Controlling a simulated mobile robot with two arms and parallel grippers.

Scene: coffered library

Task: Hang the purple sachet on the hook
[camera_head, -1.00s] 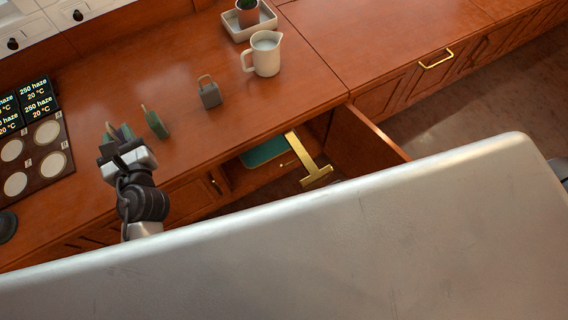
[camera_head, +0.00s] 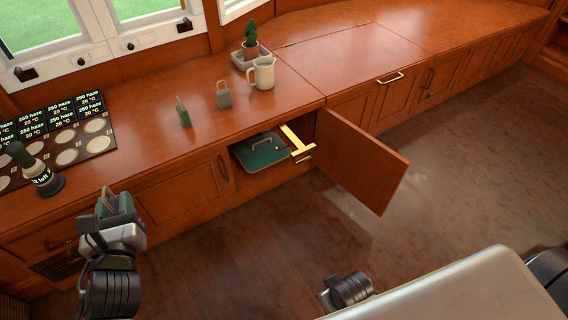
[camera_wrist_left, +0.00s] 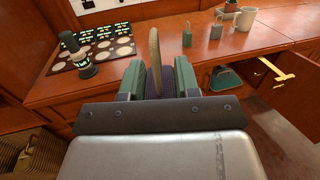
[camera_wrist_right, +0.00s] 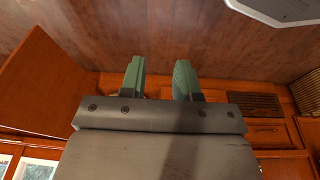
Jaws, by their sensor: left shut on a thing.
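The purple sachet (camera_wrist_left: 173,82) is between the green fingers of my left gripper (camera_wrist_left: 160,83), with its tan loop standing up. My left gripper (camera_head: 117,204) is shut on it, in front of the counter's front edge at the lower left of the head view. The fingers hide much of the sachet. The brass hook (camera_head: 297,143) sits at the open cabinet below the counter, right of the left gripper and apart from it. It also shows in the left wrist view (camera_wrist_left: 276,70). My right gripper (camera_wrist_right: 160,80) is open and empty over the floor.
A green sachet (camera_head: 183,114) and a grey sachet (camera_head: 223,97) stand on the counter (camera_head: 150,95). A jug (camera_head: 263,74) and potted cactus (camera_head: 250,45) are behind. The cabinet door (camera_head: 360,165) stands open; a teal handled object (camera_head: 262,153) is inside. The floor ahead is clear.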

